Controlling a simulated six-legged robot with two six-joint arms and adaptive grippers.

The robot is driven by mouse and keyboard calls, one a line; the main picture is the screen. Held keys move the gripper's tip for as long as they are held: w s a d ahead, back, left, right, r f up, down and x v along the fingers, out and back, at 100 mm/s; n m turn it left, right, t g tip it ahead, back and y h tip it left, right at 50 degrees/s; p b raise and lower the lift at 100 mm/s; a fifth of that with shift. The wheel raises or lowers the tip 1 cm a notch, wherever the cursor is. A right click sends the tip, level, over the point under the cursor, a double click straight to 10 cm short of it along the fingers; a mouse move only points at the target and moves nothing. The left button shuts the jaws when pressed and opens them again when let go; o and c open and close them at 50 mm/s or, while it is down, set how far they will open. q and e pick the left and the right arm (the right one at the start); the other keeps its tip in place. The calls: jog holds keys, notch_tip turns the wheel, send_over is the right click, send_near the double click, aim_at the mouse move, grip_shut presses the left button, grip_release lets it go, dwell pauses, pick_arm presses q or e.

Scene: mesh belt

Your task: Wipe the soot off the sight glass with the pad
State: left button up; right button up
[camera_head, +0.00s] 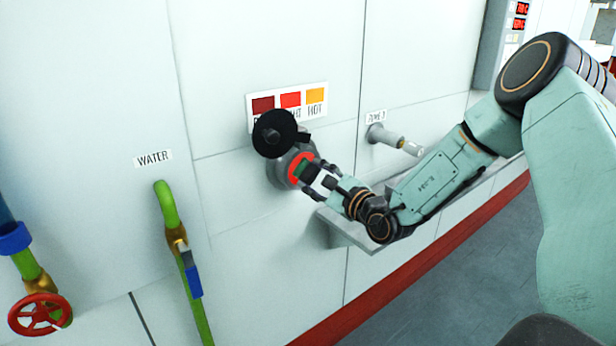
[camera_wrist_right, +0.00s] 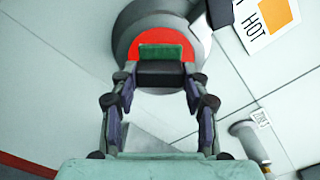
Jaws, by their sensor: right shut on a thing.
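The sight glass (camera_head: 294,169) is a round red-glowing pane in a grey fitting on the white wall. It also shows in the right wrist view (camera_wrist_right: 160,37). My right gripper (camera_head: 318,181) is in front of it, shut on the pad (camera_wrist_right: 160,52), a green face on a dark block. The pad lies across the middle of the glass and hides part of it; I cannot tell whether it touches. Red shows around the pad; I cannot make out soot on the visible part. My left gripper is not in view.
A black round cover (camera_head: 275,134) sits just above the glass, below a colour chart (camera_head: 289,102). A grey shelf (camera_head: 345,232) juts out under my right arm. A pipe stub (camera_head: 395,139) is at right. A green water pipe (camera_head: 168,210) and red valve wheel (camera_head: 40,314) are at left.

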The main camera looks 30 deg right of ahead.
jog(key=shift+d, duration=0.4)
jog(key=shift+w+a, duration=0.1)
jog(key=shift+w, duration=0.05)
jog(key=shift+a+r+b, duration=0.15)
jog(key=shift+a+b, duration=0.85)
jog(key=shift+a, duration=0.95)
jog(key=shift+s+p, duration=0.85)
jog(key=shift+p, duration=0.1)
jog(key=p, duration=0.3)
send_near(295, 174)
jog(key=shift+w+a, duration=0.15)
jog(key=shift+w, duration=0.45)
